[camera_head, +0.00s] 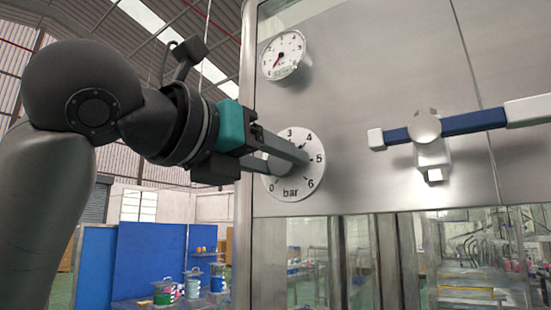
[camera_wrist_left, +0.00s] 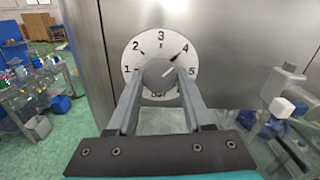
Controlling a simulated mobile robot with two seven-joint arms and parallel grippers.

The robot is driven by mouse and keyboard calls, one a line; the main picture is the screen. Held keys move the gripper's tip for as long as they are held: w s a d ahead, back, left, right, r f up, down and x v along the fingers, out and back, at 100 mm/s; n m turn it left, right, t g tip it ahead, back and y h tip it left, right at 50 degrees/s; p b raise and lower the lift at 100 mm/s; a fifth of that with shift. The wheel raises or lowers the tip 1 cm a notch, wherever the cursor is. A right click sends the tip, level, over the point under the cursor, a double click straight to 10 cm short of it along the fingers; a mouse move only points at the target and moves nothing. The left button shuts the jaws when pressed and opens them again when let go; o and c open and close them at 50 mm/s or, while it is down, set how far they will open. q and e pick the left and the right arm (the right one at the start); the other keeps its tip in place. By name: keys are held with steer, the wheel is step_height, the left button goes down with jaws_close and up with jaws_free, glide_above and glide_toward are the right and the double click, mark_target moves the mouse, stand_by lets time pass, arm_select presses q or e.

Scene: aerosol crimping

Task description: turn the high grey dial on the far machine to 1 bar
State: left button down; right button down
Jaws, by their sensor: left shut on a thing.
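The round white dial plate (camera_head: 303,184) on the steel machine front is marked in bar, with figures from 0 to 6. The grey dial knob (camera_wrist_left: 157,75) sits at its middle. My left gripper (camera_wrist_left: 160,80) is shut on the knob, one finger on each side. In the head view my left gripper (camera_head: 293,163) reaches in from the left and hides most of the knob. My right gripper is not in view.
A pressure gauge (camera_head: 284,55) with a red needle is above the dial. A blue and white lever (camera_head: 460,123) sticks out from the machine front to the right. Glass panels are below. Blue boards (camera_head: 150,258) and a table with coloured containers stand behind at left.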

arm_select(q)
steer(key=n+p, duration=0.1)
steer(key=n, duration=0.2)
steer(key=shift+p, duration=0.3)
steer(key=n+p, duration=0.1)
steer(key=n, duration=0.2)
steer(key=shift+r+n+p, duration=0.1)
steer(key=shift+n+p, duration=0.2)
steer(key=n+p, duration=0.2)
steer(key=n, duration=0.4)
steer(key=shift+d, duration=0.1)
steer(key=shift+r+n+p, duration=0.1)
steer(key=shift+n+p, duration=0.8)
steer(key=shift+n, duration=6.2)
